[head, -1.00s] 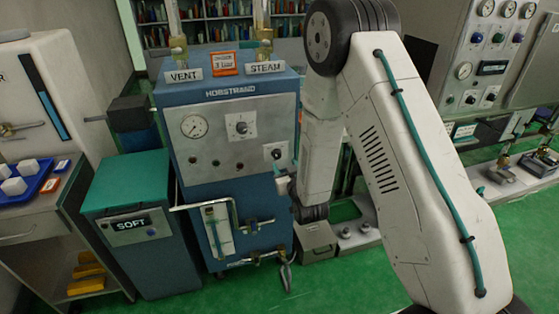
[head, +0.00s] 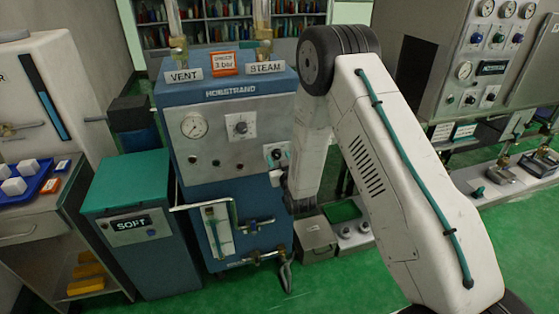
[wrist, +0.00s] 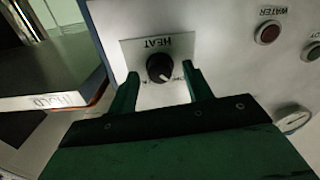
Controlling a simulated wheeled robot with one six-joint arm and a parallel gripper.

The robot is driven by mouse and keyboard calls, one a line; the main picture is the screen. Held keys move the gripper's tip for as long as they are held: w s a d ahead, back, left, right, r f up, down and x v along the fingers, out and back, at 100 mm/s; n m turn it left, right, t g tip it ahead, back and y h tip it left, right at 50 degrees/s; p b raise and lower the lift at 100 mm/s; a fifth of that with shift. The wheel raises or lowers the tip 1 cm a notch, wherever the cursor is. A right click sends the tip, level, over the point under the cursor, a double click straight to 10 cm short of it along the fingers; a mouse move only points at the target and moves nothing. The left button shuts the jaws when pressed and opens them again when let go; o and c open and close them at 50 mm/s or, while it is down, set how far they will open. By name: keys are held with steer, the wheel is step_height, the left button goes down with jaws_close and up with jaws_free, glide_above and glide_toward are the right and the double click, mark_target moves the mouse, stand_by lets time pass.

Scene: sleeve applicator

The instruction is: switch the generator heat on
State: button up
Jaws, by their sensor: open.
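The HEAT knob (wrist: 159,68) is black and sits on a pale plate (wrist: 130,50) on the generator's front panel; the plate's label is upside down in the wrist view. A small pale mark shows at its lower right there. My gripper (wrist: 161,76) has green fingers, one on each side of the knob, with a gap visible. I cannot tell how far the fingertips are from the panel. In the head view, the blue generator (head: 226,94) stands left of my arm, and the HEAT plate (head: 272,150) is at the panel's lower right, partly hidden by my gripper.
A SOFT cabinet (head: 126,190) stands left of the generator. A pipe frame and valves (head: 255,225) stick out below the panel. A grey metal box (head: 316,238) stands at right.

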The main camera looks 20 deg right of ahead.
steer(key=c, duration=1)
steer(key=shift+o, duration=0.2)
steer(key=m, duration=0.8)
steer(key=shift+m, duration=0.3)
steer(key=m, duration=0.4)
steer(key=shift+m, duration=0.3)
steer(key=m, duration=0.4)
steer(key=shift+m, duration=0.3)
